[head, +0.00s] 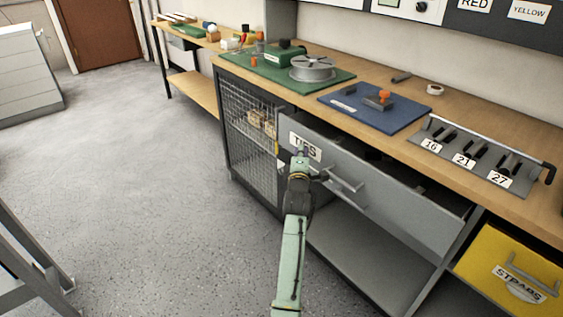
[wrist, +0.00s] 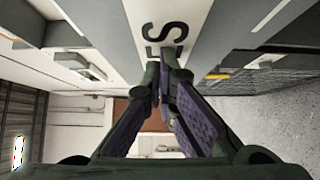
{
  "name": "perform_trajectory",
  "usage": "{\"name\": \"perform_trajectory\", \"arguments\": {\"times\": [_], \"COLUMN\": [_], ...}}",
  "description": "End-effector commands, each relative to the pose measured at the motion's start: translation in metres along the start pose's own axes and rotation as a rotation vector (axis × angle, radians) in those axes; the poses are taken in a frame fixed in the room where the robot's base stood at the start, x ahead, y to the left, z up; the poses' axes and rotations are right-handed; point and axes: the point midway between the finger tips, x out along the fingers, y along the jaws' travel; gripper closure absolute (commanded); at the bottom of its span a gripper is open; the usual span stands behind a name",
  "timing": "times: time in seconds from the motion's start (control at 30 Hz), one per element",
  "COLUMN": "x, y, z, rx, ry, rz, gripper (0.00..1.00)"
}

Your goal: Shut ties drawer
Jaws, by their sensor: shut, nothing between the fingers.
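The ties drawer (head: 385,193) is a wide grey drawer under the workbench, and it stands pulled out, with its inside showing behind the front panel. Its white label (head: 304,146) reads TIES and is partly covered by my gripper. A bar handle (head: 345,184) sits on the drawer front, right of my gripper. My gripper (head: 301,156) is shut and empty, with its tips at the drawer front by the label. In the wrist view the closed fingers (wrist: 163,70) point at the label (wrist: 168,38); whether they touch it I cannot tell.
A mesh-fronted cabinet (head: 247,140) stands left of the ties drawer. An open shelf (head: 365,262) lies below it. The bench top holds a blue mat (head: 340,101) and a numbered rack (head: 470,160).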

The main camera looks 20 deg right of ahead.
Motion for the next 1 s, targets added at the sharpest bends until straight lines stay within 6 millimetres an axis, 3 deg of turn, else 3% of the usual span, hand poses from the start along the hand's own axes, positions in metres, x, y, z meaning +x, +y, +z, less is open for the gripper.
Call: {"name": "perform_trajectory", "arguments": {"times": [0.1, 0.4, 1.0], "x": [0.021, 0.052, 0.061], "y": [-0.007, -0.004, 0.001], "z": [0.023, 0.052, 0.062], "rx": [-0.002, -0.002, 0.0], "ry": [-0.004, -0.001, -0.003], "rz": [0.001, 0.001, 0.002], "gripper": [1.0, 1.0, 1.0]}}
